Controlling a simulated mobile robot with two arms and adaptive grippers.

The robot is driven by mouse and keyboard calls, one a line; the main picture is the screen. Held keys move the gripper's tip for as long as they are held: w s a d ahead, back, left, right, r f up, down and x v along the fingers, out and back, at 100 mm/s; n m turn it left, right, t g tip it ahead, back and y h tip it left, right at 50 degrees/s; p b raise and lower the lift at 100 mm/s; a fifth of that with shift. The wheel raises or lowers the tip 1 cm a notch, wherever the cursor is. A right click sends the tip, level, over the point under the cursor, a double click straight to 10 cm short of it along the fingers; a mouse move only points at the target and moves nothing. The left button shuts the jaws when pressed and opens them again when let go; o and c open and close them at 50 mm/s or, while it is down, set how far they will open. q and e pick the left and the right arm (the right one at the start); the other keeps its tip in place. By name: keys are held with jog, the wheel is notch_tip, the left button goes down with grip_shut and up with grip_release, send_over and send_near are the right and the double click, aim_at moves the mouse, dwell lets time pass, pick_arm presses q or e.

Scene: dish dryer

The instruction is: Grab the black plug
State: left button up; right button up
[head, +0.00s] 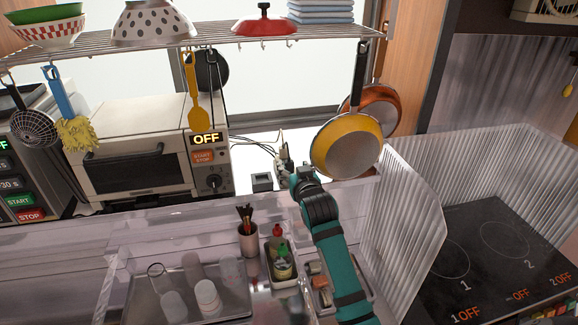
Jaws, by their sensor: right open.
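A small black block (262,182) stands on the white counter (247,155) behind the clear panel, just right of the toaster oven; it may be the black plug, but it is too small to tell. My right gripper (281,150) is at the end of the teal arm, pointing away over the counter, to the right of and slightly beyond the block. It is open. Its fingertips are small in view, and I cannot tell whether anything lies between them. My left gripper is not in view.
A toaster oven (135,155) stands left of the block. A yellow pan (346,147) hangs close to the right of my gripper. A wire shelf (225,38) spans above. Cups and bottles (281,262) stand in front, and a ribbed guard (405,225) is at right.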

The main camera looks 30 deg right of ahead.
aim_at(290, 163)
jog(key=shift+w, duration=0.35)
jog(key=p+x, duration=0.2)
jog(key=x, duration=0.1)
jog(key=shift+w, duration=0.25)
jog(key=shift+w+d+f, duration=0.1)
jog(key=shift+w+f, duration=0.1)
jog(key=shift+w, duration=0.3)
jog(key=shift+c, duration=0.3)
jog(key=c, duration=0.4)
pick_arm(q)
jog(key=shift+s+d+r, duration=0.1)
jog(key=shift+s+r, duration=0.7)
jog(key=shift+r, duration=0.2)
pick_arm(e)
grip_shut()
